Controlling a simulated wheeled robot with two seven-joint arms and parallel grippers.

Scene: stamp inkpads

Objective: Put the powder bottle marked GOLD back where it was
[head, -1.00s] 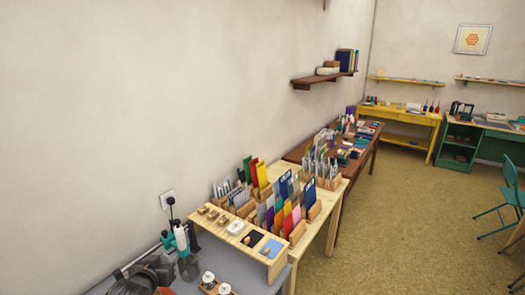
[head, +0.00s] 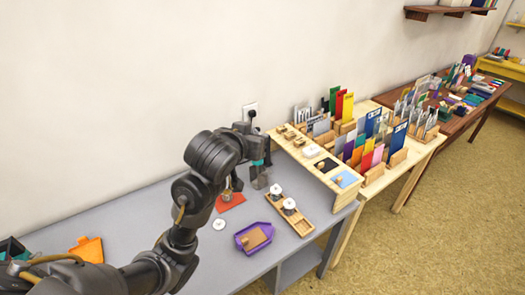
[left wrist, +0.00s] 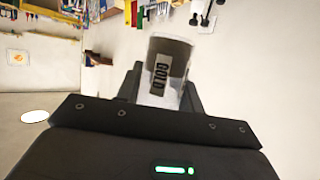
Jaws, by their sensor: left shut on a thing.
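My left gripper (head: 258,163) is shut on the powder bottle marked GOLD. In the left wrist view the bottle (left wrist: 166,72) is between my fingers, a clear and grey cylinder with a dark label reading GOLD. In the head view the greyish bottle (head: 262,181) is below my gripper, partly hidden by it, near the back of the grey table. I cannot tell whether it touches the table. A narrow wooden rack (head: 304,228) just to the right holds two white-topped bottles (head: 276,191) (head: 289,205); its front end looks empty. My right gripper is not in view.
A wooden stand (head: 345,197) with ink pads and stamps borders the right. A purple tray (head: 243,244) with a wooden block, a white disc (head: 219,224) and a red mat (head: 232,204) lie nearby. The grey table (head: 135,220) is largely clear left of them.

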